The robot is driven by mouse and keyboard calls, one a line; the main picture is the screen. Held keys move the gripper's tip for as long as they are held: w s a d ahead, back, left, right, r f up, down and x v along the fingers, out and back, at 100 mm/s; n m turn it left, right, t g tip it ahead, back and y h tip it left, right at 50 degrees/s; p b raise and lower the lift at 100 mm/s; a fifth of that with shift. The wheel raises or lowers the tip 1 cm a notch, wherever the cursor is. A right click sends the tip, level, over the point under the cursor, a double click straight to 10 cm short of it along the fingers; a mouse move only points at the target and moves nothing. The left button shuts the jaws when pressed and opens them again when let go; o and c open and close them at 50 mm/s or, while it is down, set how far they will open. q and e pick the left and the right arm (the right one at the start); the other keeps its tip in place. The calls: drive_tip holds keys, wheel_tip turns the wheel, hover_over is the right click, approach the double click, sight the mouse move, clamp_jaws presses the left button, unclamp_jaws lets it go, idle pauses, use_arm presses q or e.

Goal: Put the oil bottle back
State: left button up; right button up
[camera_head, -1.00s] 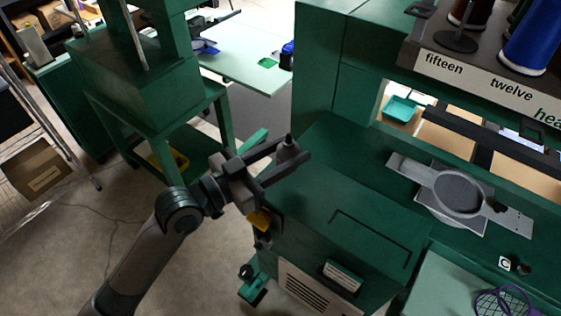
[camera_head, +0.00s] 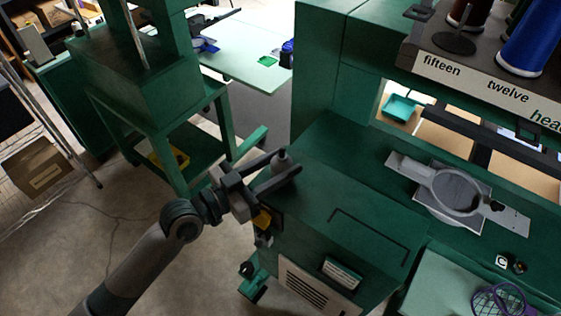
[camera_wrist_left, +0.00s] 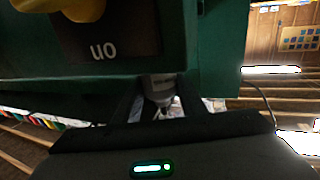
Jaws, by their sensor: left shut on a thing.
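My left gripper (camera_head: 278,172) comes in from the left in the head view and is shut on the oil bottle (camera_head: 282,160), a small grey bottle with a narrow dark tip. The fingers hide much of its body. In the head view they overlap the left corner of the green machine top (camera_head: 335,185); I cannot tell whether the bottle touches it. The left wrist view shows the bottle (camera_wrist_left: 160,88) between the fingers, close to the green machine side. My right gripper is not in view.
A yellow part (camera_head: 262,218) sits on the machine's side below the gripper. A grey hoop plate (camera_head: 457,190) lies to the right, under a thread shelf (camera_head: 480,85). A green stand (camera_head: 150,110) is behind left. Open floor lies left of the machine.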

use_arm(q)
drive_tip(key=shift+f, duration=0.15)
drive_tip(key=o, duration=1.1)
drive_tip(key=shift+r, duration=0.3)
drive_tip(key=b+v, duration=0.4)
drive_tip(key=v, duration=0.8)
drive_tip(key=shift+f+b, duration=0.1)
drive_tip(key=shift+b, duration=0.2)
